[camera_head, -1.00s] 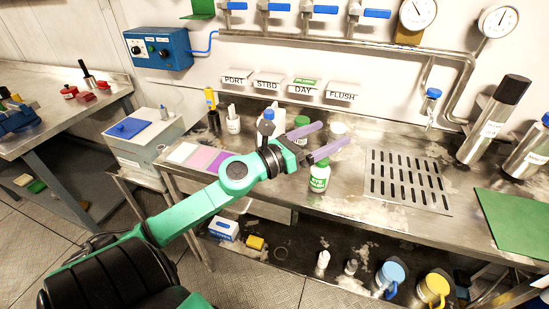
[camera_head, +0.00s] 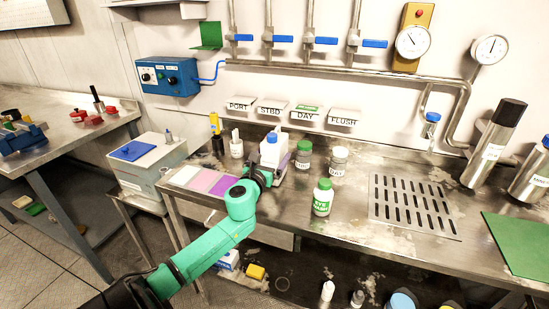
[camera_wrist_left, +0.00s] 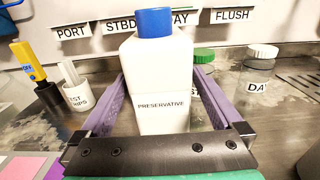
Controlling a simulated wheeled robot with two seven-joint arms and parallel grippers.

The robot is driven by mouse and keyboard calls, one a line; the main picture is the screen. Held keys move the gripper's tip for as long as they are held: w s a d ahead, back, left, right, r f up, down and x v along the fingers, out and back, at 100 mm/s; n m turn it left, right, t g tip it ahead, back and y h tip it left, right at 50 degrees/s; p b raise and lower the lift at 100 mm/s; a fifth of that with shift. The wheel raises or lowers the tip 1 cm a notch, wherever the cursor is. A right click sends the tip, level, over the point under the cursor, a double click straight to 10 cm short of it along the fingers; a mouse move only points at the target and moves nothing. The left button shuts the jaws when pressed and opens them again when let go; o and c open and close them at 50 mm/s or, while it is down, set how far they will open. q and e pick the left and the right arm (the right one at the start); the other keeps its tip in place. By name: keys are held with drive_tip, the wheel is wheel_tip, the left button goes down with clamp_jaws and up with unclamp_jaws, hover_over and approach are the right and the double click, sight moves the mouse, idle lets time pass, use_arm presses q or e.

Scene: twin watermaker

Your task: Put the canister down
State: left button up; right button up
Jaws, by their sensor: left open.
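The canister is a white bottle with a blue cap, marked PRESERVATIVE; it stands upright at the back of the steel bench in the head view (camera_head: 269,152). In the left wrist view the canister (camera_wrist_left: 160,80) fills the middle, between the two purple fingers. My left gripper (camera_head: 273,172) is open, with one finger on each side of the canister. A narrow gap seems to show beside the fingers; contact is unclear. The canister's base is hidden behind my gripper's palm. My right gripper is not in view.
A green-capped bottle (camera_head: 323,197) stands at the bench's front, right of my arm. A strip cup (camera_head: 236,146) stands left. A slotted drain plate (camera_head: 412,203) lies further right.

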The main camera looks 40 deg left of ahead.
use_arm(q)
drive_tip(key=x, duration=0.2)
drive_tip(key=shift+w+a+f, duration=0.1)
drive_tip(key=shift+w, duration=0.25)
drive_tip(key=shift+s, duration=0.1)
drive_tip(key=shift+c, duration=1.2)
clamp_jaws()
